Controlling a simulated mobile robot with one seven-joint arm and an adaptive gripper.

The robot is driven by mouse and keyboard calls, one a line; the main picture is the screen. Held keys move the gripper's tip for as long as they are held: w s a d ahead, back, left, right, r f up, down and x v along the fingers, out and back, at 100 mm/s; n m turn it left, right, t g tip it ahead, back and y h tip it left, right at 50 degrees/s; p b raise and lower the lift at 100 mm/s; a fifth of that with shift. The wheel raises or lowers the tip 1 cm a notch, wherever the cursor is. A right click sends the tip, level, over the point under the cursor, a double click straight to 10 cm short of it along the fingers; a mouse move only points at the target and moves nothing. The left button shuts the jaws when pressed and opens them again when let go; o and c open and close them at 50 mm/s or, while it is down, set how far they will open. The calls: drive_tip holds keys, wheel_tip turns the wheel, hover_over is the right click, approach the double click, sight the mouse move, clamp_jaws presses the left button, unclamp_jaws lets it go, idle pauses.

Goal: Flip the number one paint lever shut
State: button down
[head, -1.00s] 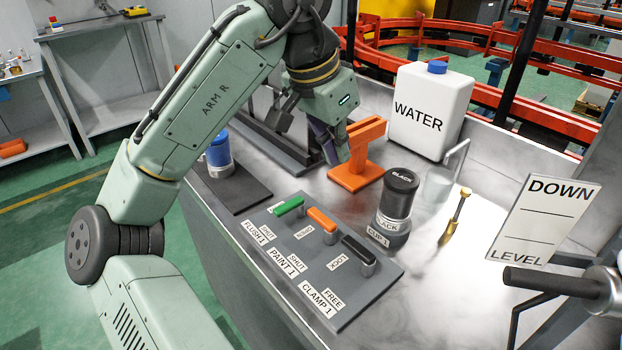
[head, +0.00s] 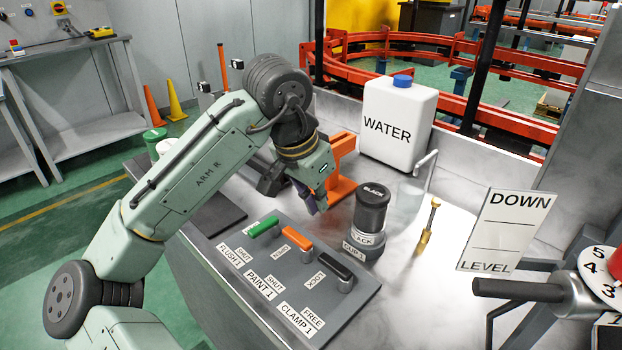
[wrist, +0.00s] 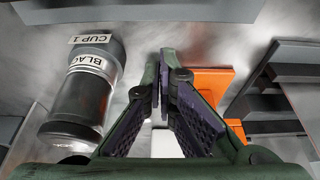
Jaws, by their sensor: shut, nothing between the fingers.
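The orange paint lever (head: 297,238) stands in the middle of the grey lever panel (head: 335,312), above the PAINT 1 label (head: 259,284). My gripper (head: 318,210) is shut and empty, pointing down just behind the panel, above and apart from the orange lever. In the wrist view my gripper (wrist: 163,62) shows its fingers together over bare metal; the levers are not in that view.
A black cup (head: 370,215) labelled CUP 1 stands close right of my gripper. An orange stand (head: 342,165) is behind it. A white water jug (head: 397,120), a brass tool (head: 428,225) and a DOWN/LEVEL sign (head: 507,230) are further right.

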sight(298, 244)
drive_tip(key=shift+a+f, duration=0.1)
drive_tip(key=shift+f, duration=0.5)
drive_tip(key=shift+s+a+r+p, duration=0.1)
drive_tip(key=shift+s+a+p, duration=0.4)
drive_tip(key=shift+s+a, duration=0.65)
drive_tip(key=shift+s, duration=0.15)
drive_tip(key=shift+d, duration=0.15)
